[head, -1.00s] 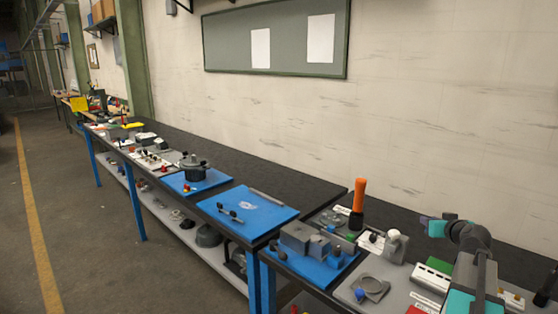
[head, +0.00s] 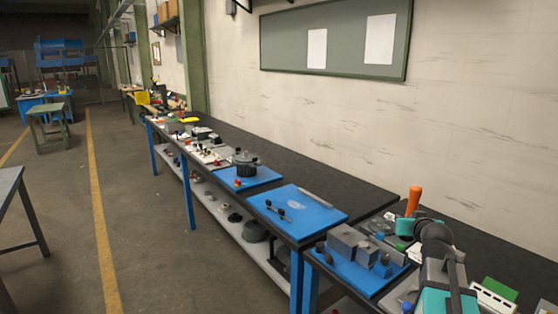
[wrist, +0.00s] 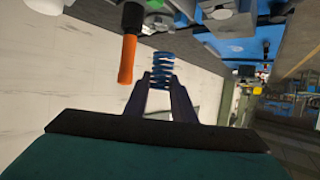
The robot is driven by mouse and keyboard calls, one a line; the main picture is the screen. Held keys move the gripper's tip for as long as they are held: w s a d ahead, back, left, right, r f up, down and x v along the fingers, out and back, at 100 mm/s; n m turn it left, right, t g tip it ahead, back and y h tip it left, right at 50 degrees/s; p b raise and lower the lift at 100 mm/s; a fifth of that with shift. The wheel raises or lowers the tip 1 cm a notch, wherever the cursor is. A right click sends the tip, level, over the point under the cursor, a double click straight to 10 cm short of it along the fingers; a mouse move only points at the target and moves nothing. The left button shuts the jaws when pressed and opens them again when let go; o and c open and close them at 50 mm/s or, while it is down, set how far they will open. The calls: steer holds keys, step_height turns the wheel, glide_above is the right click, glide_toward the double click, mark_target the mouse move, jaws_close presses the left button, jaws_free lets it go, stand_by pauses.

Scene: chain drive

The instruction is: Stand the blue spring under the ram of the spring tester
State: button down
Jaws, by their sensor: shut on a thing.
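The blue spring (wrist: 162,62) shows in the wrist view between the two dark fingertips of my gripper (wrist: 161,82). My gripper is shut on it, and the coils stick out past the tips. In the head view my arm (head: 436,265) is at the lower right and hides the fingers and the spring. I cannot make out the spring tester or its ram for certain in either view.
An orange handle (head: 413,200) stands upright beside my arm; it also shows in the wrist view (wrist: 127,60). Grey blocks sit on a blue mat (head: 341,268). Another blue mat (head: 320,213) lies further left. The floor (head: 145,225) left of the bench is clear.

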steer(key=w+a+r+n+y, duration=0.1)
steer(key=a, duration=1.1)
steer(key=w+a+r+n+y, duration=0.1)
steer(key=a+r, duration=0.1)
steer(key=a, duration=1)
step_height(320, 180, down, 10)
steer(key=b, duration=1)
steer(key=shift+s+a, duration=0.25)
steer(key=shift+a, duration=0.1)
steer(key=shift+d, duration=0.25)
